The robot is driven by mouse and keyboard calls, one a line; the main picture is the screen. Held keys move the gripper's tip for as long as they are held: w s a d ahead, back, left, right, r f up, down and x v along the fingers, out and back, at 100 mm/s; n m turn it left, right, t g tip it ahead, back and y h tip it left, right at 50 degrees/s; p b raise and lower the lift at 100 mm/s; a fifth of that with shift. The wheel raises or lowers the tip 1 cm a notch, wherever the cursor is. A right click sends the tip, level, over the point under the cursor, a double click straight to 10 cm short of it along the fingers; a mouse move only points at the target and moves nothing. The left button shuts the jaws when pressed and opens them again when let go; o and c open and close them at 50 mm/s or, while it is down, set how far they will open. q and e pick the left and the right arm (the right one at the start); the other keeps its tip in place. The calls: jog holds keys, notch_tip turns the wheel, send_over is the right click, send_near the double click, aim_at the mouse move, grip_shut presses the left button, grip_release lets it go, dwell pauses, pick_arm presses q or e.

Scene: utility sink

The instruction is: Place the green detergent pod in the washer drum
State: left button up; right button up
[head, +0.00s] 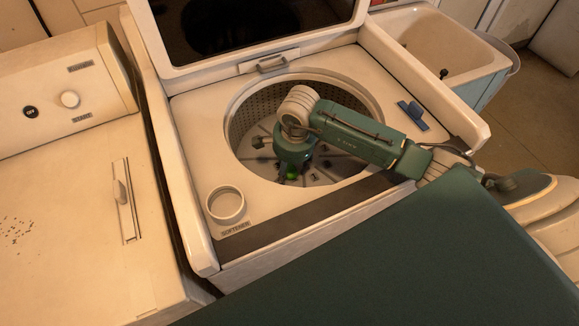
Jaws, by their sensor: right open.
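The washer drum (243,112) is a round perforated tub under the raised lid. My right arm comes in from the right, and its gripper (290,172) points down inside the drum opening. The gripper is open. The bright green detergent pod (292,172) shows low in the drum, just under the gripper. The fingers partly hide the pod, and I cannot tell whether it touches them or the drum floor. My left gripper is not in view.
The washer's dark-windowed lid (255,28) stands open behind the drum. A round softener cup (226,204) sits at the front left of the washer top. A blue item (413,114) lies at its right. A utility sink (440,45) stands behind right, and another appliance (70,215) stands left.

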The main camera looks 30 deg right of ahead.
aim_at(293, 174)
jog(key=shift+r, duration=0.3)
notch_tip(293, 174, up, 12)
jog(key=s+b, duration=0.1)
jog(key=shift+s+f+b, duration=0.2)
jog(key=shift+s+b, duration=0.15)
jog(key=shift+b, duration=0.05)
